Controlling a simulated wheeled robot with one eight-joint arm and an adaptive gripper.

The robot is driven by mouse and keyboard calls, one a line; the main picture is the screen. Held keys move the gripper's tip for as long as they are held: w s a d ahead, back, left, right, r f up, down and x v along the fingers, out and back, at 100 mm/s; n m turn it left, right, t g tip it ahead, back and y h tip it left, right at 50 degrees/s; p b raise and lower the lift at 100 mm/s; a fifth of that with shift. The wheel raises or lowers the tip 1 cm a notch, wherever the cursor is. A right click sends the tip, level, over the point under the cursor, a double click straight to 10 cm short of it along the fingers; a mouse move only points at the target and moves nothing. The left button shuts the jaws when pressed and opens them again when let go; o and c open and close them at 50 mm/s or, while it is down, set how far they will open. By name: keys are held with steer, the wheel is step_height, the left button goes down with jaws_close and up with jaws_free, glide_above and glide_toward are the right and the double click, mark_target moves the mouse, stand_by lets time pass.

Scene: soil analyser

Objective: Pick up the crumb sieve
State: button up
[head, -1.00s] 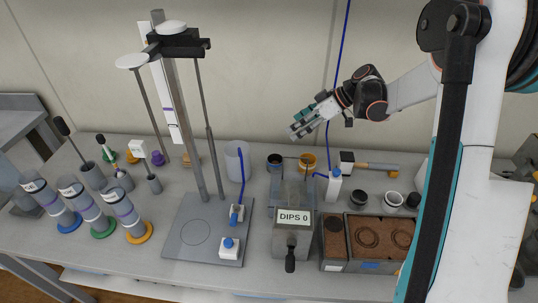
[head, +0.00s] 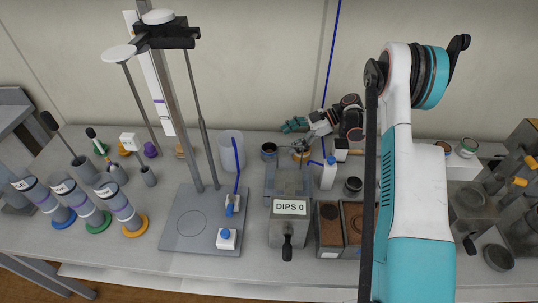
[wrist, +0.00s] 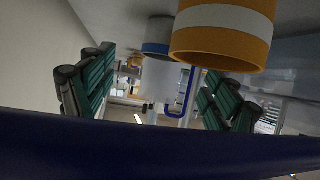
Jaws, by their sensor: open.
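An orange cylinder with a white band (wrist: 222,35), open at its rim, is large in the wrist view, and its orange part (head: 300,157) shows below my gripper in the head view. It may be the crumb sieve; no mesh shows, so I cannot tell. A dark, blue-rimmed cup (head: 268,152) stands left of it and also shows in the wrist view (wrist: 157,48). My gripper (head: 293,126) is open, with teal finger pads apart (wrist: 156,90). The orange cylinder lies nearer the right-hand finger in the wrist view, and nothing is gripped.
A blue cord (head: 329,75) hangs by my gripper and a dark blue band crosses the wrist view (wrist: 160,145). A white bottle (head: 329,174) stands close right, the DIPS 0 box (head: 290,225) in front. A clear beaker (head: 231,150) and steel stand (head: 171,100) are left.

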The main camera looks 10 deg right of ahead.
mark_target(270, 148)
steer(key=x, duration=0.3)
steer(key=shift+a+f+b, duration=0.15)
steer(key=shift+a+b, duration=0.1)
steer(key=shift+b, duration=0.1)
steer(key=x, duration=0.1)
steer(key=b+x, duration=0.1)
steer(key=x, duration=0.1)
steer(key=b+x, duration=0.1)
steer(key=x, duration=0.1)
steer(key=shift+s+f, duration=0.1)
steer(key=shift+s, duration=0.1)
steer(key=c, duration=1.4)
